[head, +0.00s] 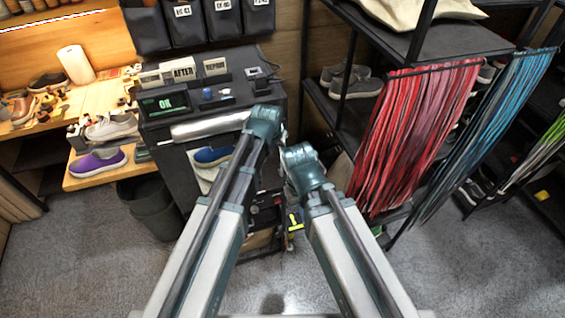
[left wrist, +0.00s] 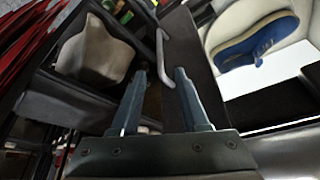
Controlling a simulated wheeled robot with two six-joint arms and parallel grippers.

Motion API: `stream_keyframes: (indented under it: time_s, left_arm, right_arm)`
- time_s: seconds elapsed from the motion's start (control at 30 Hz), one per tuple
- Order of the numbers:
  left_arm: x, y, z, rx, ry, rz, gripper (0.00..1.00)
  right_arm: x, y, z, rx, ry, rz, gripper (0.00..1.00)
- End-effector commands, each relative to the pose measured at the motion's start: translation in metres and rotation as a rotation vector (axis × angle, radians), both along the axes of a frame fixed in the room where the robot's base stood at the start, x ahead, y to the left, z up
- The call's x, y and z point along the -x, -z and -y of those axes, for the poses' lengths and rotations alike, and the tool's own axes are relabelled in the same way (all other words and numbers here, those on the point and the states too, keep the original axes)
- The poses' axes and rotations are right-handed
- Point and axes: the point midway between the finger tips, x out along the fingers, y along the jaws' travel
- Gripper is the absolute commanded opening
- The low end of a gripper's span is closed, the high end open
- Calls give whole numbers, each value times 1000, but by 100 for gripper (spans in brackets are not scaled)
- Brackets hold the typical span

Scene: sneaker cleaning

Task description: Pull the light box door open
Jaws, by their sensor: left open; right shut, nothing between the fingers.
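The light box (head: 197,172) is built into the black cabinet and has a white inside. A blue sneaker (head: 212,156) sits in it; the sneaker also shows at the upper right of the left wrist view (left wrist: 258,40). In that view a dark panel (left wrist: 190,40) beside the white inside carries a grey bar handle (left wrist: 161,55). My left gripper (left wrist: 161,73) is open, with the handle between its fingers in the picture; contact cannot be told. In the head view my left gripper (head: 264,122) hides part of the cabinet front. My right gripper (head: 298,156) is shut and empty, lower and to the right.
The cabinet top (head: 230,95) holds signs and a small screen. A rack (head: 385,130) with red and blue laces stands to the right. A workbench (head: 95,95) with shoes is at the left, and a dark bin (head: 150,205) stands below. The floor in front is clear.

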Motion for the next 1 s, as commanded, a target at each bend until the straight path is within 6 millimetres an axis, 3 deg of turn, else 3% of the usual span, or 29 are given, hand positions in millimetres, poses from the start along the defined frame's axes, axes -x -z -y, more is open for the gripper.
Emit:
stream_keyframes:
  time_s: [0.7,1.0]
  left_arm:
    - [-38,100,11,0,0,-1,45]
    - [-47,120,14,0,0,-1,45]
  right_arm:
    - [0,100,0,2,-8,0,0]
    - [0,120,0,2,-7,0,0]
